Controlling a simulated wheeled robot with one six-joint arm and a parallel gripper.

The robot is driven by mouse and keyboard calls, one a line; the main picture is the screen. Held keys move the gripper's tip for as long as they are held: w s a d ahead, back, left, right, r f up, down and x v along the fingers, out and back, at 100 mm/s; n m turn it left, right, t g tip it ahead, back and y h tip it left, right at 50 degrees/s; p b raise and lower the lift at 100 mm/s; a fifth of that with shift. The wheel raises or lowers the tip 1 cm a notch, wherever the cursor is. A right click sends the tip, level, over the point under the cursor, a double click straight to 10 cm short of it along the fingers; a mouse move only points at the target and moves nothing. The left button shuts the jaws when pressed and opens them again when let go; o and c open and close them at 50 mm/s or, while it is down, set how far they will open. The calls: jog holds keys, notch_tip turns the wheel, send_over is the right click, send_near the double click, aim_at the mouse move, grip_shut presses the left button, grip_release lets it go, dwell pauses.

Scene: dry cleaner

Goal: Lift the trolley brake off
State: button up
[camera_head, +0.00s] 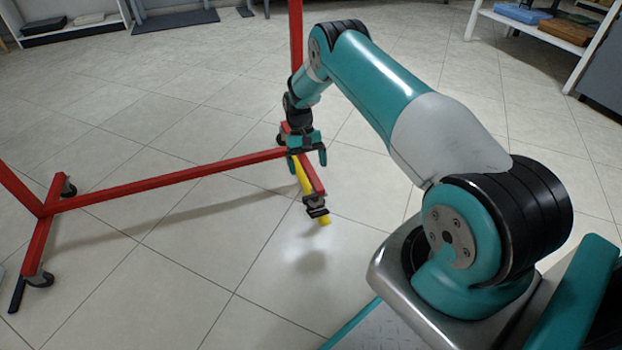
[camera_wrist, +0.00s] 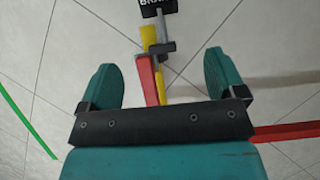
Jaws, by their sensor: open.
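The red trolley (camera_head: 150,182) is a metal rack frame on castors. A yellow brake lever (camera_head: 325,221) shows at the near end of its right foot, partly hidden by my gripper. In the wrist view the yellow lever (camera_wrist: 149,37) lies beside a grey bracket (camera_wrist: 162,47) and a red bar (camera_wrist: 146,82). A black plate (camera_wrist: 157,8) with white lettering, cut off by the top edge, sits beyond it. My gripper (camera_head: 307,161) is open above the right foot. In the wrist view its two teal fingers (camera_wrist: 160,72) stand either side of the bar and lever, apart from them.
The trolley's left foot (camera_head: 42,232) stands on castors at the left. Low shelves stand at the back left (camera_head: 68,35) and back right (camera_head: 545,38). The tiled floor (camera_head: 180,260) is clear in front. A thin green strip (camera_wrist: 22,112) shows left in the wrist view.

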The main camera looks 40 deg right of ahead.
jog(key=shift+p+v, duration=0.4)
jog(key=shift+v, duration=1.5)
jog(key=s+a+r+n+t+p, duration=0.1)
jog(key=s+a+r+n+p, duration=0.1)
jog(key=a+r, duration=0.6)
jog(key=s+a+r+n+t+p, duration=0.1)
jog(key=s+a+r+n, duration=0.2)
jog(key=r, duration=0.9)
jog(key=s+a+r+n+t+p, duration=0.1)
jog(key=s+a+r+p, duration=0.1)
jog(key=a+r, duration=0.7)
jog(key=s+a+r+n+t+y+p, duration=0.1)
jog(key=s+a+r+n, duration=0.15)
jog(key=s+r, duration=0.4)
jog(key=s+a+r+n+y+p, duration=0.1)
jog(key=s+a+r+p, duration=0.15)
jog(key=s, duration=0.75)
jog(key=s+a+r+n+t+y, duration=0.1)
jog(key=s+a+r, duration=0.35)
jog(key=s, duration=0.45)
notch_tip(320, 180, up, 37)
jog(key=d+p, duration=0.1)
jog(key=p, duration=3.6)
jog(key=shift+w+r+p, duration=0.2)
jog(key=shift+w+p, duration=0.1)
